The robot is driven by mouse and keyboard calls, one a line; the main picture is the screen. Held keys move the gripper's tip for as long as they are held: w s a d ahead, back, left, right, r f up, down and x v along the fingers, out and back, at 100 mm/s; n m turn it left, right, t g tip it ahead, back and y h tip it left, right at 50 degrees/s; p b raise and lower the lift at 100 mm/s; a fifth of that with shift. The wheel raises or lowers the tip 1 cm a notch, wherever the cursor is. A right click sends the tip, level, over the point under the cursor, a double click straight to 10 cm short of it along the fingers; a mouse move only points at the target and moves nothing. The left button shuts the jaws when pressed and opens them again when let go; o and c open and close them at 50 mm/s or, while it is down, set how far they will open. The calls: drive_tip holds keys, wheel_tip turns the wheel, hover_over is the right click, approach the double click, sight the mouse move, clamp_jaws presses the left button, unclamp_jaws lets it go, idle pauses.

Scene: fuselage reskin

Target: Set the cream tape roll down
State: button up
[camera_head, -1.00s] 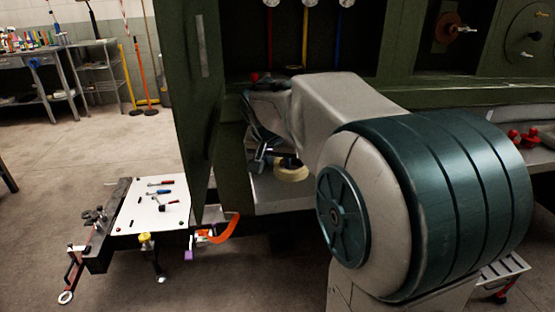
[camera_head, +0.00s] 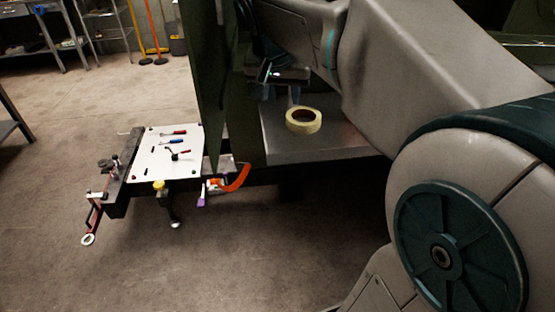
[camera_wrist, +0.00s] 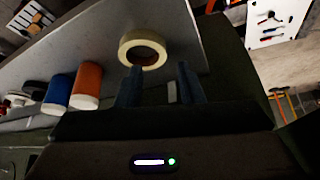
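The cream tape roll (camera_head: 290,121) lies flat on the grey metal shelf (camera_head: 350,143) inside the green fuselage frame. In the wrist view the roll (camera_wrist: 125,52) is just beyond my fingertips, with its hole visible. My gripper (camera_head: 281,92) is above and behind the roll in the head view. In the wrist view my gripper (camera_wrist: 159,76) shows two fingers apart with nothing between them. The roll looks clear of both fingers.
A white tool board (camera_head: 155,165) is left of the green frame panel (camera_head: 205,80). Bare shelf surrounds the roll's front and right.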

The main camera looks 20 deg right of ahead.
drive_tip(key=s+a+f+n+g+y, duration=0.1)
drive_tip(key=s+a+f+n, duration=0.1)
drive_tip(key=s+f, duration=0.6)
drive_tip(key=s+a+f+n+g+y, duration=0.1)
drive_tip(key=s+a+f+n+y, duration=0.1)
drive_tip(key=s+f, duration=0.6)
wheel_tip(320, 180, down, 2)
drive_tip(key=shift+s+a+f+n+g, duration=0.25)
drive_tip(key=shift+a+n, duration=0.25)
drive_tip(key=shift+n, duration=0.7)
drive_tip(key=shift+w+r, duration=0.1)
drive_tip(key=shift+r, duration=0.05)
